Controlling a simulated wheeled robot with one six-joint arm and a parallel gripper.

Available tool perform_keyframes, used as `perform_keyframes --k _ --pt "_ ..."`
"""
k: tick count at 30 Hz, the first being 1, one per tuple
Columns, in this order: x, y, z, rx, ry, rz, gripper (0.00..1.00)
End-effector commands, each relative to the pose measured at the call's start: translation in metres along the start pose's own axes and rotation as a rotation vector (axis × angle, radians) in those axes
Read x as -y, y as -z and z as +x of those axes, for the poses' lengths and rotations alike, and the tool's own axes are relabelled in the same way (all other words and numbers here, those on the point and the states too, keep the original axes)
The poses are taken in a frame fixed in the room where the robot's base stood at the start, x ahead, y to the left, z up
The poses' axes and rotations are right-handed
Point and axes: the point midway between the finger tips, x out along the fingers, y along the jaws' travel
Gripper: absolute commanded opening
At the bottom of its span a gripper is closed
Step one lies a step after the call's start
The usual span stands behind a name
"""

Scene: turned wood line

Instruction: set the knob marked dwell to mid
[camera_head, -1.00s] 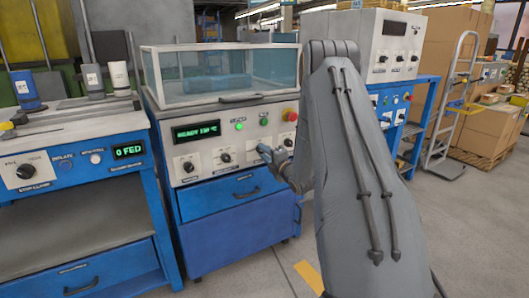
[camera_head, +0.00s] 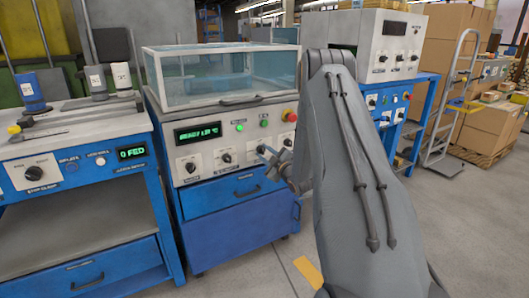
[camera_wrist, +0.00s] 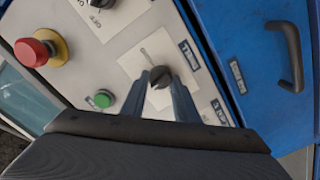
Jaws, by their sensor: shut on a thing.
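My gripper (camera_wrist: 170,92) is shut on a dark round knob (camera_wrist: 160,76) on a white plate of the grey control panel (camera_wrist: 125,30). In the head view my gripper (camera_head: 272,158) reaches the right half of the panel front, below the green lights. Two other knobs (camera_head: 190,167) and (camera_head: 226,157) show to its left, and another knob (camera_wrist: 102,3) stands beside the gripped one.
A red emergency button (camera_wrist: 35,52) and a green button (camera_wrist: 103,98) sit close by on the panel. A blue drawer with a dark handle (camera_wrist: 285,50) lies below. A glass cover (camera_head: 220,75) tops the machine. A blue bench (camera_head: 80,200) stands left; open floor lies in front.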

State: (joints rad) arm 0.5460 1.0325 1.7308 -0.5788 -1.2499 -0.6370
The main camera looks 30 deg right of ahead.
Motion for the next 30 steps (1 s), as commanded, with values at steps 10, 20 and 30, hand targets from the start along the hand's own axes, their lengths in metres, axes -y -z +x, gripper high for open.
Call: perform_keyframes --k 10,20,30 --pt "0.0005 -0.0006 -0.0007 0.002 0.001 0.143 0.05" --pt "0.0007 -0.0008 -0.0006 0.002 0.001 0.169 0.05" --pt "0.0007 -0.0008 -0.0006 0.002 0.001 0.168 0.46"
